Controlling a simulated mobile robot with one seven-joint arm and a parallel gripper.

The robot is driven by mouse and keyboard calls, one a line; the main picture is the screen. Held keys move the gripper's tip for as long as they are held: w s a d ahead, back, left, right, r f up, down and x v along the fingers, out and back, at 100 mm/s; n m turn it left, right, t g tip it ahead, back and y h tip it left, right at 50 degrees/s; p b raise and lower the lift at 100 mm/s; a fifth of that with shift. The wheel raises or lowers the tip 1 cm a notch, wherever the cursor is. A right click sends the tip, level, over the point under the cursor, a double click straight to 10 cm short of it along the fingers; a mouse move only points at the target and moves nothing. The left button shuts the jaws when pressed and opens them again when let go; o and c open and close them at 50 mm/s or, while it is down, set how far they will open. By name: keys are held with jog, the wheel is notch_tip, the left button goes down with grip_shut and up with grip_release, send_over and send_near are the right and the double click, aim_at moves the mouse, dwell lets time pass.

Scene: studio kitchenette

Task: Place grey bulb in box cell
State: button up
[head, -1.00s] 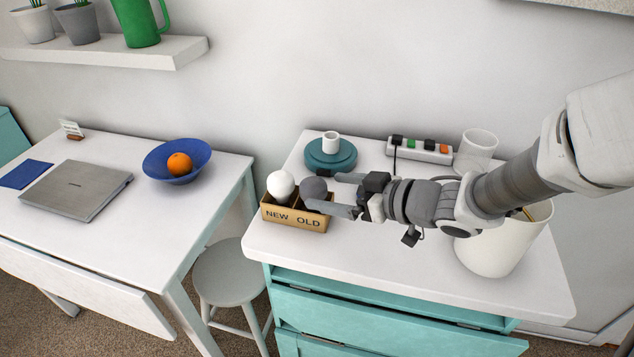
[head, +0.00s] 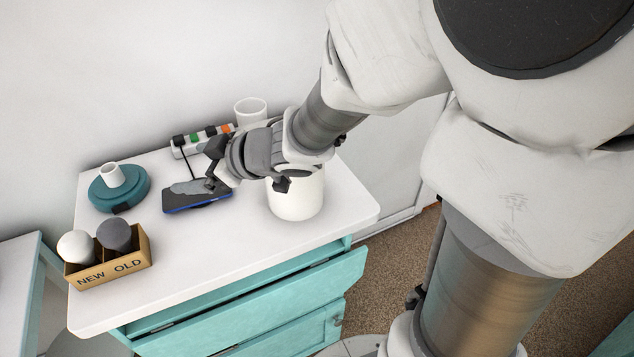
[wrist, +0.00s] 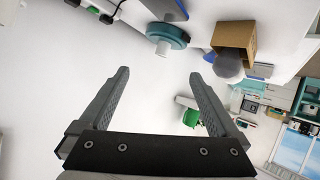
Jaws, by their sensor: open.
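The grey bulb (head: 114,234) sits in the right cell, marked OLD, of a small cardboard box (head: 112,277) at the counter's front left. A white bulb (head: 75,246) sits in the NEW cell. The grey bulb (wrist: 228,66) and the box (wrist: 237,33) also show at the upper right of the wrist view. My gripper (head: 178,188) is to the right of and behind the box, apart from it. In the wrist view my gripper (wrist: 158,77) has its fingers spread wide with nothing between them.
A teal round base with a white socket (head: 118,188) stands behind the box. A dark blue-edged device (head: 198,200) lies below my gripper. A power strip (head: 200,140), a white cup (head: 250,110) and a white pot (head: 296,197) stand farther right. The counter's front middle is clear.

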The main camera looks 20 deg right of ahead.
jog(key=s+d+r+m+t+h, duration=0.1)
jog(key=s+d+r+m+h, duration=0.25)
jog(key=d, duration=0.55)
jog(key=d+r+m+t+h, duration=0.1)
jog(key=d+r+m+h, duration=0.2)
jog(key=d+m+h, duration=0.35)
jog(key=s+d+f+m+g+y, duration=0.1)
jog(key=s+g, duration=0.4)
jog(key=s, duration=1)
jog(key=shift+s+d+f+m, duration=0.3)
jog(key=shift+d+f+m, duration=0.1)
jog(key=shift+m, duration=0.1)
